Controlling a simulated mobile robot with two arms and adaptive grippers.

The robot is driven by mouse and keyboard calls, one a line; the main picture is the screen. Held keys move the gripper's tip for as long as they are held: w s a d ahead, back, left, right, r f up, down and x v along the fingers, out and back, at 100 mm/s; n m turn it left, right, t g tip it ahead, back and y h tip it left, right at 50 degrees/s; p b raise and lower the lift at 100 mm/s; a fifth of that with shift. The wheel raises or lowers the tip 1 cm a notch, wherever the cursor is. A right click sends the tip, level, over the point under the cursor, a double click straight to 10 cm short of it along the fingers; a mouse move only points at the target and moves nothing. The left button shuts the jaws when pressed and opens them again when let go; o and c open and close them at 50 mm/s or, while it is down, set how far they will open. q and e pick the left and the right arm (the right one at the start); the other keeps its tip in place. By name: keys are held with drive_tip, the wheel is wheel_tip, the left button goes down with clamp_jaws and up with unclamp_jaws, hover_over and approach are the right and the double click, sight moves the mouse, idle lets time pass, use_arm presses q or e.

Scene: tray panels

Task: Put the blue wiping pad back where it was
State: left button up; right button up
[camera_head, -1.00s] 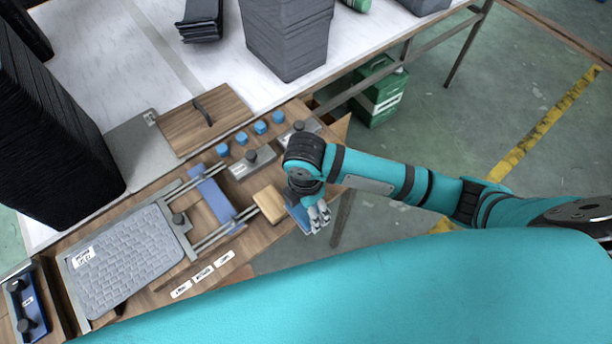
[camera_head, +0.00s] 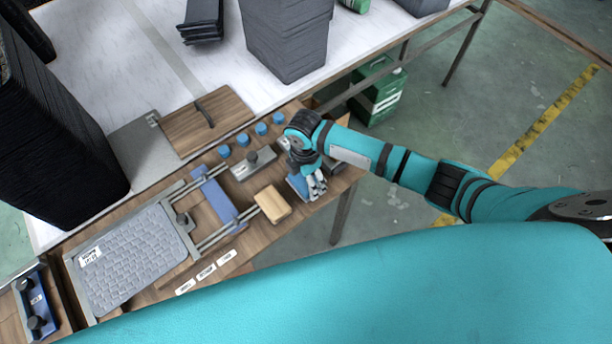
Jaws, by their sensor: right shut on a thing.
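My right gripper (camera_head: 315,188) hangs over the right end of the wooden workbench board (camera_head: 262,243). It is shut on the blue wiping pad (camera_head: 298,187), which shows as a small blue patch at the left of the fingers. The fingers hide most of the pad, and I cannot tell whether it touches the board. My left gripper is out of view.
A tan wooden block (camera_head: 272,204) lies just left of the gripper. A grey block with a black knob (camera_head: 253,165) and several blue round pieces (camera_head: 261,128) stand behind. A blue bar (camera_head: 216,202) lies across rails beside a grey textured panel (camera_head: 130,260).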

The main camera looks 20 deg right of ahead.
drive_tip(key=shift+f, duration=0.1)
drive_tip(key=o, duration=1.1)
drive_tip(key=shift+c, duration=0.2)
wheel_tip(320, 180, up, 12)
drive_tip(key=b, duration=0.1)
drive_tip(key=shift+w, duration=0.2)
